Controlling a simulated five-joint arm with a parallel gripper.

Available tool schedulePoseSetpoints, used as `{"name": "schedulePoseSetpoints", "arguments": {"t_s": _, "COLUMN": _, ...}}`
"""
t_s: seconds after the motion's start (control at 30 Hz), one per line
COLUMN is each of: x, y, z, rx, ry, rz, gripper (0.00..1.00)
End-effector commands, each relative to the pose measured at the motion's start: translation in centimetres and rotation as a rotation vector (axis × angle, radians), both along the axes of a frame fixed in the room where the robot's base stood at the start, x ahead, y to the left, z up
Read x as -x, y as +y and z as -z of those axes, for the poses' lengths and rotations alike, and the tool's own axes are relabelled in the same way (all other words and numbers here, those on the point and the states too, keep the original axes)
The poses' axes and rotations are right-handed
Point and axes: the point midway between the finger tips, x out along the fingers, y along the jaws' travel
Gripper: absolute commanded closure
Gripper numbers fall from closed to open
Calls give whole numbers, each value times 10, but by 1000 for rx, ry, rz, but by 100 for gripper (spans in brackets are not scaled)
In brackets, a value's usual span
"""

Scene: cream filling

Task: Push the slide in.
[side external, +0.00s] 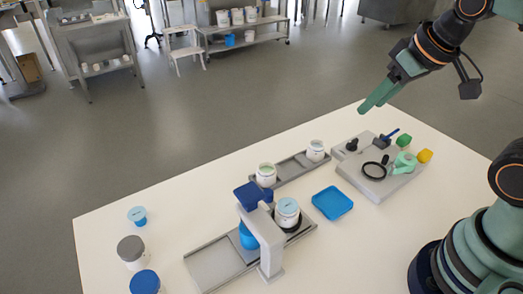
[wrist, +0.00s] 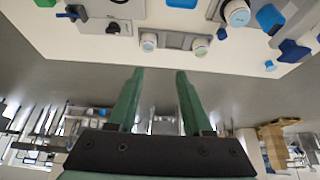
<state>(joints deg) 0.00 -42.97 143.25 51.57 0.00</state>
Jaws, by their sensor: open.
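The slide appears to be the dark round-edged carrier (side external: 299,232) under a white jar with a pale blue top (side external: 288,208). It sits on a long grey track (side external: 212,268), at the track's right end, right of the filling stand (side external: 270,258) with its dark blue head (side external: 252,195). The jar also shows in the wrist view (wrist: 236,13). My gripper (side external: 372,106) is open and empty, high beyond the table's back edge, far from the slide. Both green fingers show apart in the wrist view (wrist: 158,75). The slide's exact shape is partly hidden by the jar.
A second grey rail (side external: 291,168) holds two jars. A blue tray (side external: 332,202) lies right of the stand. A grey board (side external: 375,183) holds a black ring, knob and coloured parts. Several lidded jars, one grey-topped (side external: 131,249), stand at left.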

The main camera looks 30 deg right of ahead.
Motion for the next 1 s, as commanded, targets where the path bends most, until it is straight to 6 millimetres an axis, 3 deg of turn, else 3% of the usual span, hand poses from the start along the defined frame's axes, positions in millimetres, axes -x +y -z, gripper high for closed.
{"name": "schedulePoseSetpoints", "arguments": {"t_s": 0.03, "x": 0, "y": 0, "z": 0, "rx": 0, "ry": 0, "rz": 0, "gripper": 50}}
{"name": "schedulePoseSetpoints", "arguments": {"t_s": 0.07, "x": 0, "y": 0, "z": 0, "rx": 0, "ry": 0, "rz": 0, "gripper": 38}}
{"name": "schedulePoseSetpoints", "arguments": {"t_s": 0.23, "x": -6, "y": 7, "z": 0, "rx": 4, "ry": 27, "rz": -31, "gripper": 38}}
{"name": "schedulePoseSetpoints", "arguments": {"t_s": 0.37, "x": -22, "y": 24, "z": 2, "rx": 15, "ry": 91, "rz": -102, "gripper": 38}}
{"name": "schedulePoseSetpoints", "arguments": {"t_s": 0.67, "x": -66, "y": 87, "z": 28, "rx": 63, "ry": 270, "rz": -320, "gripper": 38}}
{"name": "schedulePoseSetpoints", "arguments": {"t_s": 1.0, "x": -93, "y": 159, "z": 84, "rx": 129, "ry": 441, "rz": -532, "gripper": 38}}
